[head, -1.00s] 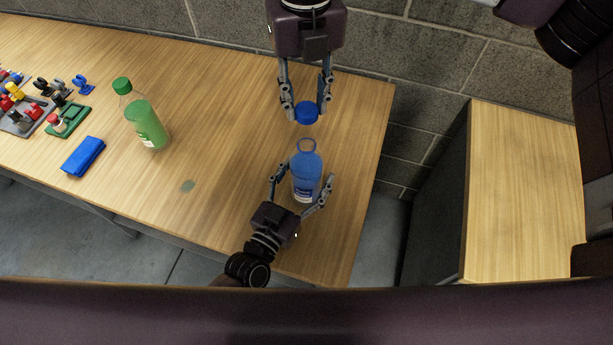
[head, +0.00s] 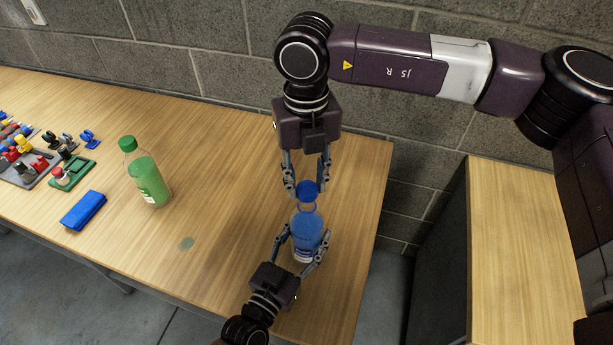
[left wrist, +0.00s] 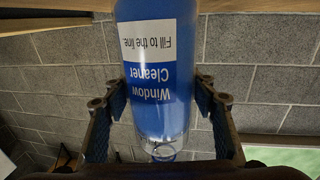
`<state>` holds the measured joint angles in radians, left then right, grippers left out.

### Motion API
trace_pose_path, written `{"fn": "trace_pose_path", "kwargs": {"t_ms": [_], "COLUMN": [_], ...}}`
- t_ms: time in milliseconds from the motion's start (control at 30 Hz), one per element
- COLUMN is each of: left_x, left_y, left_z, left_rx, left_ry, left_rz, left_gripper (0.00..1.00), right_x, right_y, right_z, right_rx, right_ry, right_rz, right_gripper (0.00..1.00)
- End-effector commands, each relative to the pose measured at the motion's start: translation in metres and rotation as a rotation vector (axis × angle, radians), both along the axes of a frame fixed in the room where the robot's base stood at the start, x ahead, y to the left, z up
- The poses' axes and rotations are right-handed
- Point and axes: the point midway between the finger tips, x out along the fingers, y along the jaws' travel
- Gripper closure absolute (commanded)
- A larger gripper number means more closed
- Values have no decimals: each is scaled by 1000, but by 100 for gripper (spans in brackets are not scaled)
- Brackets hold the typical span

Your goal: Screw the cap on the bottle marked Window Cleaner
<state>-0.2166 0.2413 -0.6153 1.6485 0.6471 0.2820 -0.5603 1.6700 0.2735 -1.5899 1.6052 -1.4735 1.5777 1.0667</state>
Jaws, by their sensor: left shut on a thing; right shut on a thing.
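The blue bottle (head: 307,228) stands on the wooden table in the head view. Its label reads Window Cleaner in the left wrist view (left wrist: 158,75), where the picture is upside down. My left gripper (head: 303,247) is shut on the lower body of this bottle, its fingers on either side. The blue cap (head: 307,188) is at the top of the bottle's neck. My right gripper (head: 307,190) comes down from above and is shut on the cap. Whether the cap touches the neck's rim or sits just over it is hard to tell.
A green bottle (head: 148,178) with a green cap stands to the left. A blue folded cloth (head: 83,210) and boards with small coloured parts (head: 35,165) lie further left. A wooden-topped cabinet (head: 515,250) stands to the right, across a gap. The table between the bottles is clear.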

Motion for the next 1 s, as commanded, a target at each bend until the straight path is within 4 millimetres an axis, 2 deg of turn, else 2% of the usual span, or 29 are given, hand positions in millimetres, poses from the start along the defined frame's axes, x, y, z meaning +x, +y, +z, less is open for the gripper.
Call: {"fn": "trace_pose_path", "kwargs": {"t_ms": [533, 833, 1000], "left_x": [0, 0, 0], "left_y": [0, 0, 0], "left_z": [0, 0, 0], "left_rx": [1, 1, 0], "left_ry": [0, 0, -1], "left_rz": [0, 0, 1], "left_gripper": [91, 91, 91], "right_x": [0, 0, 0], "right_y": [0, 1, 0], "right_z": [-3, -18, -20], "right_rx": [1, 1, 1], "right_ry": [-1, 0, -1], "right_rz": [1, 1, 1], "right_gripper": [77, 77, 77]}}
